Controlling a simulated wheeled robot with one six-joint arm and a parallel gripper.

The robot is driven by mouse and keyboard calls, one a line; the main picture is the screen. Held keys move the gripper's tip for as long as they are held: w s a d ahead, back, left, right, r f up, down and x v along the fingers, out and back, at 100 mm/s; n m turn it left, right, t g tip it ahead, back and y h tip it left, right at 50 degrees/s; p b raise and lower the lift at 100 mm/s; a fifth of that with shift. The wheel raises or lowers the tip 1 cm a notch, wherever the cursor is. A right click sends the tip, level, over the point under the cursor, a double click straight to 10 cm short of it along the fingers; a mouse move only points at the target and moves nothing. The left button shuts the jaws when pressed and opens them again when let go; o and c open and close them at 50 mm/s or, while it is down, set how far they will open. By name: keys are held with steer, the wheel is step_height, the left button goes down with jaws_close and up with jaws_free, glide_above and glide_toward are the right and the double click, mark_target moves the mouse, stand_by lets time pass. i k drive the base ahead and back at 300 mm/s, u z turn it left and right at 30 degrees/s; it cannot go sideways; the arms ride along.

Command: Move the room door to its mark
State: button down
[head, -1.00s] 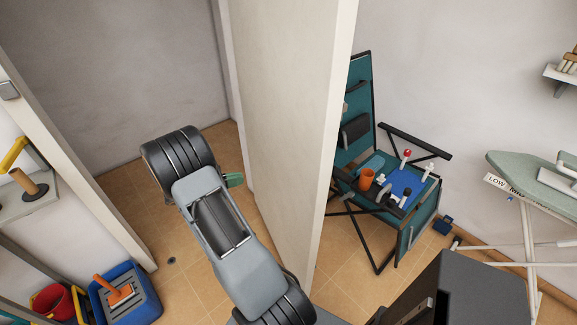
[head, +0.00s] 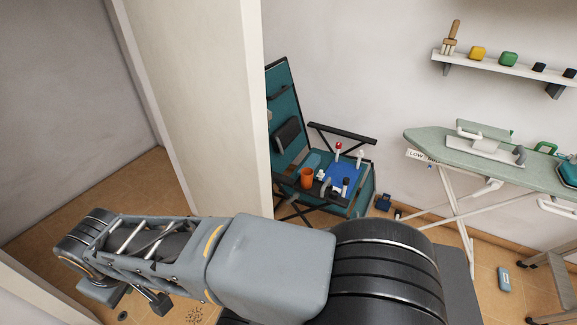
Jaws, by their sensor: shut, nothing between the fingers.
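The room door (head: 190,90) is a tall cream panel that stands open, with its free edge toward me at the picture's middle. Its lower part is hidden behind my arm, which lies across the front of the view and reaches left. I cannot make out my gripper's fingers; the arm's far end is at the lower left, low in front of the doorway. No contact between arm and door can be made out. I cannot clearly pick out the door's mark. A dark dotted round patch (head: 195,315) shows on the floor at the bottom edge.
Right of the door stands a teal folding chair (head: 360,200) with an orange cup (head: 307,178) and small items. An ironing board (head: 460,147) and a grey step stool (head: 560,275) are farther right. A wall shelf (head: 500,65) hangs above. Tiled floor (head: 100,190) is open left of the door.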

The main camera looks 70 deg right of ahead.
mark_target(203, 60)
steer(key=z, duration=0.25)
steer(key=k, duration=0.8)
steer(key=z, duration=1.15)
steer(key=i, duration=0.45)
steer(key=u, duration=0.15)
